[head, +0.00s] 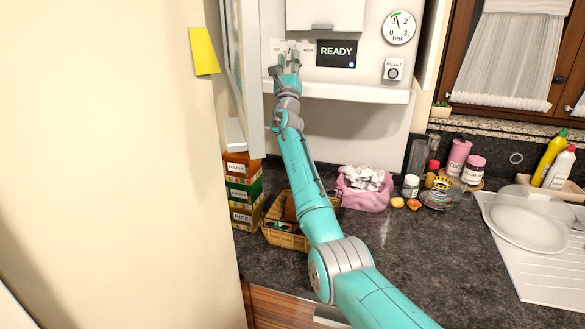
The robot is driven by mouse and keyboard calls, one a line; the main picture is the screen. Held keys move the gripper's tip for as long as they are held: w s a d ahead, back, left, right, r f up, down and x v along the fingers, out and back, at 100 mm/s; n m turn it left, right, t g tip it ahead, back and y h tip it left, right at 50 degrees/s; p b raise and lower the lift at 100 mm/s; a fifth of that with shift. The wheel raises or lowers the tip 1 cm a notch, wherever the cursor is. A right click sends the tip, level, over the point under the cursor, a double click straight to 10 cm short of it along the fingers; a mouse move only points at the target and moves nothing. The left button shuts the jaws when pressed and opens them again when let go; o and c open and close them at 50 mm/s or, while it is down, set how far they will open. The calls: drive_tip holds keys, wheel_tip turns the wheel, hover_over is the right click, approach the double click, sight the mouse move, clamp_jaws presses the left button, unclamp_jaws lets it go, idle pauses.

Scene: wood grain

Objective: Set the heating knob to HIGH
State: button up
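A white heating panel (378,65) is on the wall at the top centre of the head view. My gripper (289,57) is up against its left part, in front of a small label plate (308,49) with tiny lettering that I cannot read surely. The heating knob is hidden behind my fingers, so its setting does not show. The fingers point at the plate; whether they touch or grip the knob cannot be told. A dark display (337,53) right of the plate reads READY.
A pressure gauge (399,27) and a RESET button (393,72) are at the panel's right. An open cabinet door (235,60) stands close left of my gripper. A ledge (350,94) juts out below.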

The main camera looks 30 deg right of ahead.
drive_tip(key=shift+s+d+n+t+y, duration=0.1)
drive_tip(key=shift+n+t+y, duration=0.25)
drive_tip(key=shift+n+y, duration=0.9)
drive_tip(key=shift+s+d+n+t+y, duration=0.1)
drive_tip(key=shift+n+t+y, duration=0.25)
drive_tip(key=shift+n+y, duration=0.85)
